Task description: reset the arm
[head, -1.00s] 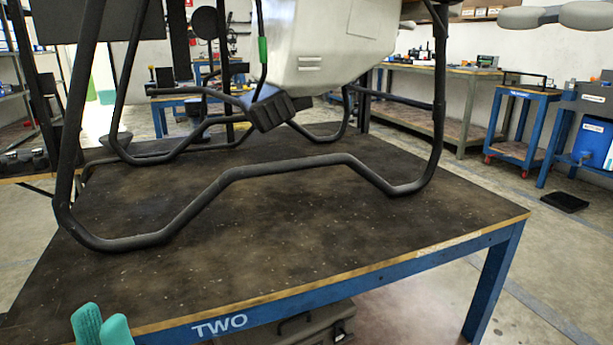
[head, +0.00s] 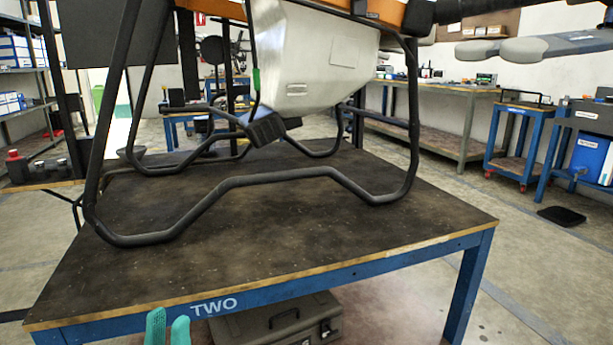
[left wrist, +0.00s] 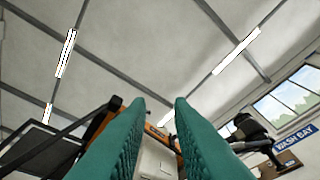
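My left gripper (head: 168,328) shows as two teal fingertips at the bottom edge of the head view, just in front of the table's front edge. In the left wrist view its two teal fingers (left wrist: 160,130) point up, with a narrow gap between them and nothing held. The spray drone (head: 315,60) stands on the table on black tube legs, with a pale tank and an orange frame. Part of the drone also shows beyond the fingers in the left wrist view (left wrist: 155,158). My right gripper is in neither view.
The dark-topped table (head: 300,240) with a blue frame marked TWO has bare room in front of the drone. A grey case (head: 275,322) sits under it. A blue cart (head: 520,140) and a workbench (head: 440,95) stand at the back right.

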